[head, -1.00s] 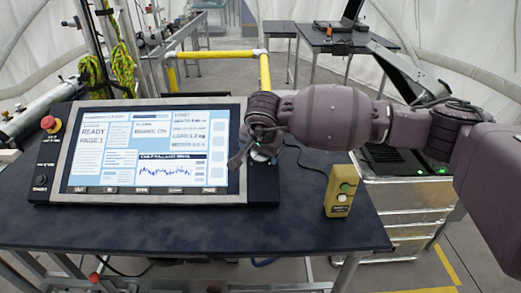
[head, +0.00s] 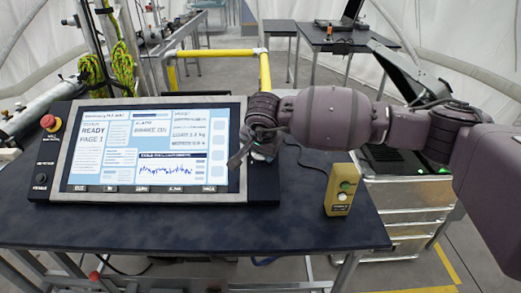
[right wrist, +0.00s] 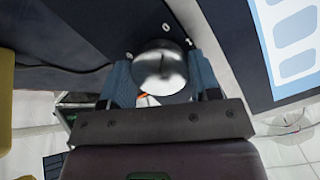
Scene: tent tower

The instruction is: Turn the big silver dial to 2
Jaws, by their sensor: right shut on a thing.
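The big silver dial (right wrist: 160,68) sits on the dark right-hand strip of the console. In the right wrist view its round metal face is between the two blue fingers of my right gripper (right wrist: 160,80), which is shut on it. Small white marks show on the panel beyond the dial; one looks like a 0, and I cannot tell the dial's setting. In the head view my right gripper (head: 258,152) reaches the console's right edge and mostly hides the dial. My left gripper is not in view.
The console's lit screen (head: 148,150) stands left of the gripper, with a red button (head: 48,122) at its far left. A yellow button box (head: 340,192) stands on the dark table (head: 200,233) to the right. The table front is clear.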

